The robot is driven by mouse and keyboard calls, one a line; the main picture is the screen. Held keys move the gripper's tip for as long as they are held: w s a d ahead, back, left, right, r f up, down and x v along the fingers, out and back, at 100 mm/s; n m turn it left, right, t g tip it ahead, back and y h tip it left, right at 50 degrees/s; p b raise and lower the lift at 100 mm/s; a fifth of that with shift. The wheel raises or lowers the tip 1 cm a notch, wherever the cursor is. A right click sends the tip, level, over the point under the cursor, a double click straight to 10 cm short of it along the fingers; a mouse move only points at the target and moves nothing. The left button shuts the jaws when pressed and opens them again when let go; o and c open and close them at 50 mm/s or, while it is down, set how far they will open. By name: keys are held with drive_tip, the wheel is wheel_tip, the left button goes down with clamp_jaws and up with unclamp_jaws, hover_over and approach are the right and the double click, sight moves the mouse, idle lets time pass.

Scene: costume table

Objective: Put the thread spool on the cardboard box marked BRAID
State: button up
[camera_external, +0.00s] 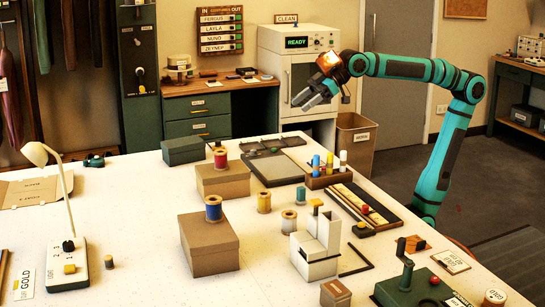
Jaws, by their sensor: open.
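My gripper (304,102) is open and empty, raised high above the far right side of the table, apart from everything on it. A red thread spool (220,157) stands on one cardboard box (223,182). A blue thread spool (213,208) stands on a nearer, larger cardboard box (209,250). A yellow spool (264,202) and a pale grey spool (289,221) stand on the tabletop to the right of the boxes. No BRAID marking is readable on either box, so I cannot tell which one bears it.
On the white table (140,225), a bottle rack (325,179), a pencil tray (364,207) and a white block-like device (316,246) stand right of the spools. A desk lamp (62,200) rises at left. A dark green box (183,150) sits behind. The left-centre tabletop is clear.

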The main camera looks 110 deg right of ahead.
drive_tip(key=s+f+t, duration=0.3)
drive_tip(key=s+f, duration=0.1)
drive_tip(key=s, duration=0.6)
drive_tip(key=s+f+t, duration=0.3)
drive_tip(key=s+f, duration=0.1)
drive_tip(key=s, duration=0.6)
drive_tip(key=shift+s+a, duration=0.15)
drive_tip(key=shift+a, duration=0.3)
